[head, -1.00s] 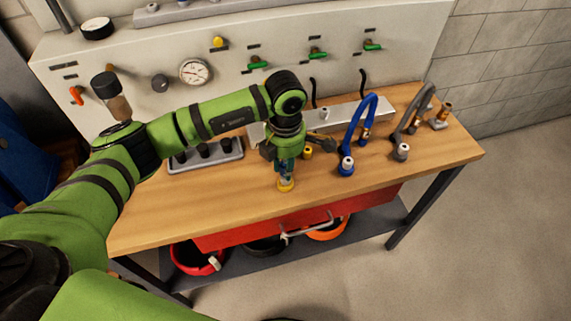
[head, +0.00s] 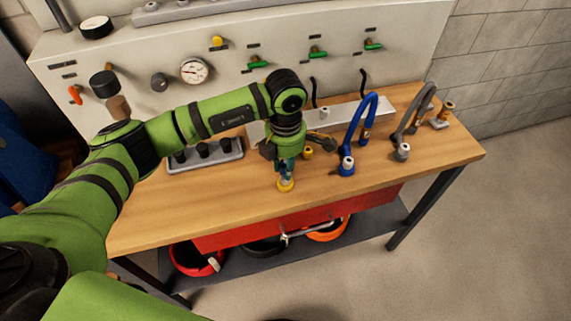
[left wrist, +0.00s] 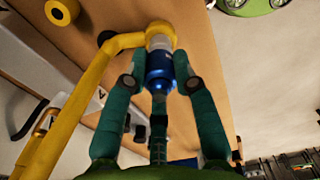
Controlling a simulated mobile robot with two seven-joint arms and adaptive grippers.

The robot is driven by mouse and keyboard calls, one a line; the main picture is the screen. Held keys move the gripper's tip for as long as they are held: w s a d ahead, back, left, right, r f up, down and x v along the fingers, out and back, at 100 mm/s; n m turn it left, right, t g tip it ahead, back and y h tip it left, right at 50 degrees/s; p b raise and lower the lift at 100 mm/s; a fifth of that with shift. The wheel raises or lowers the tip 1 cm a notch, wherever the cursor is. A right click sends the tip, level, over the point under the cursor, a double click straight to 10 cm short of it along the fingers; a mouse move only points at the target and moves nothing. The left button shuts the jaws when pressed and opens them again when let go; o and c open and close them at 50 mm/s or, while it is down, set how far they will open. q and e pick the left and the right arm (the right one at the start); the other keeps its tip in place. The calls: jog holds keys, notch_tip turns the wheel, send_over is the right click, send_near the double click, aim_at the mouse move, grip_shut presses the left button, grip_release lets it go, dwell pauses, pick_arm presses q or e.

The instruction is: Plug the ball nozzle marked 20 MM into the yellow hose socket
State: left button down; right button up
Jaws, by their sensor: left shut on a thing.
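My left gripper (head: 286,172) points down over the front of the wooden bench. The yellow hose socket (left wrist: 158,30) is in line with the nozzle, with a pale collar where the two meet. In the head view the yellow socket (head: 286,185) shows just below the fingertips. The nozzle and socket appear to touch, but I cannot tell how deep the nozzle sits. The 20 MM mark is not readable. My right gripper is not in view.
A blue hose (head: 356,125) and a grey hose (head: 412,112) arch up at the right, with a brass fitting (head: 446,108) beyond. A grey rack (head: 205,155) with black-topped pieces stands to the left. The bench (head: 190,195) is clear at front left.

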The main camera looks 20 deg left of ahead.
aim_at(285, 162)
pick_arm(q)
jog(key=shift+f+b, duration=0.55)
jog(key=c, duration=0.9)
grip_release()
notch_tip(285, 162, up, 12)
jog(key=shift+r, duration=0.1)
